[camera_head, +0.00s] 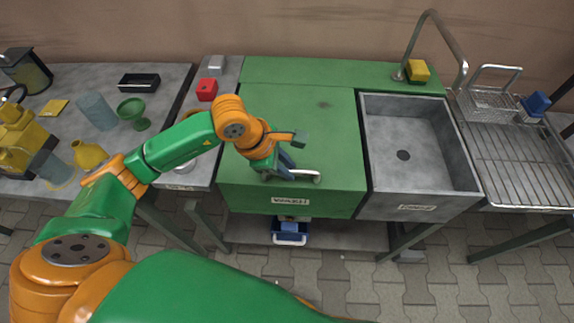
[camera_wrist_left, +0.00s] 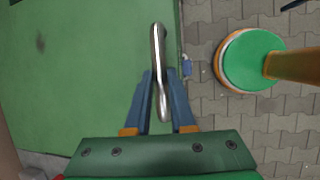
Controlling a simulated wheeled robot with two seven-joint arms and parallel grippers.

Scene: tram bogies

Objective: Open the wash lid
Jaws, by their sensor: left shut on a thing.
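The wash lid (camera_head: 325,125) is a flat green panel covering the left basin of the counter; it looks closed. A silver bar handle (camera_head: 306,176) sits near its front edge, above a label plate on the front. My left gripper (camera_head: 283,170) is at the left part of the handle, fingers pointing down. In the left wrist view the handle (camera_wrist_left: 158,45) runs between the two blue fingers of the left gripper (camera_wrist_left: 165,85), which is shut on it. The green lid (camera_wrist_left: 80,70) fills the left of that view. My right gripper is not in view.
An open grey sink (camera_head: 405,140) with a tap adjoins the lid on the right, then a wire drying rack (camera_head: 515,155). A yellow block (camera_head: 418,70) stands behind the sink. A red block (camera_head: 206,89) and a green goblet (camera_head: 133,113) are to the left. The lid top is clear.

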